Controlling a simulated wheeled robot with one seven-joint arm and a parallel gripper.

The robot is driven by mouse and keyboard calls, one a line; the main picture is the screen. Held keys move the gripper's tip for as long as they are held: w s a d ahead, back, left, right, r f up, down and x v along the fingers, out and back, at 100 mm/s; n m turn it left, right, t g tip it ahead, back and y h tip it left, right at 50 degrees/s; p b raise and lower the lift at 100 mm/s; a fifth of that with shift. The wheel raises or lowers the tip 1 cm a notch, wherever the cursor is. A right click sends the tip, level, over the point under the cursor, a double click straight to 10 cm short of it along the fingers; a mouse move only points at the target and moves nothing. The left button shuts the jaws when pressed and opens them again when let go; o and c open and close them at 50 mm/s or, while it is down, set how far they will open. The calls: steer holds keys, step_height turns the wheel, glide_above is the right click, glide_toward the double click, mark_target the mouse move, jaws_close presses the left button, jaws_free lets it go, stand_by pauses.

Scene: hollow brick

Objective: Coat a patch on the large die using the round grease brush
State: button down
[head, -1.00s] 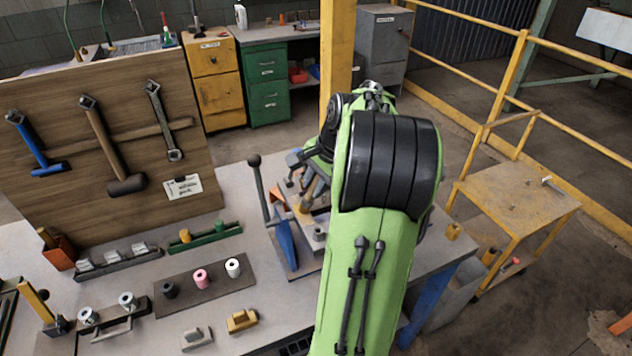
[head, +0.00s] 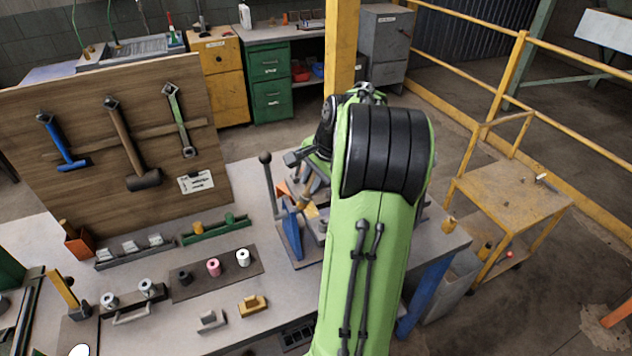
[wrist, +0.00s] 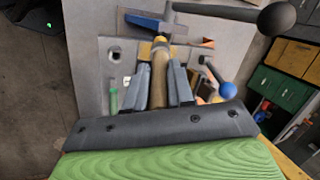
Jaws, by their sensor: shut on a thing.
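My gripper (wrist: 159,82) is shut on a tan wooden handle with a yellow band, which looks like the round grease brush (wrist: 158,72). The handle runs between the two grey fingers, and its far end is over the grey press area. In the head view my arm hides most of the gripper; a tan part of the brush (head: 311,209) shows beside the blue lever plate. A grey block with a dark hole (wrist: 115,56) lies left of the brush in the wrist view; I cannot tell if it is the large die. Whether the bristles touch anything is hidden.
A lever with a black ball knob (head: 265,159) stands upright left of my gripper, by a blue plate (head: 291,232). A mat with several spools (head: 214,271) and a tool board (head: 120,140) are further left. A yellow cart (head: 512,190) stands right.

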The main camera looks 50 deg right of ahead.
steer(key=shift+s+d+r+p, duration=0.1)
steer(key=shift+d+r+p, duration=0.2)
steer(key=shift+r+p, duration=0.5)
steer(key=shift+a+r+p, duration=0.2)
steer(key=shift+r+p, duration=0.8)
steer(key=shift+r, duration=0.15)
steer(key=shift+d+r+p, duration=0.1)
steer(key=shift+r+p, duration=0.9)
steer(key=shift+p, duration=0.1)
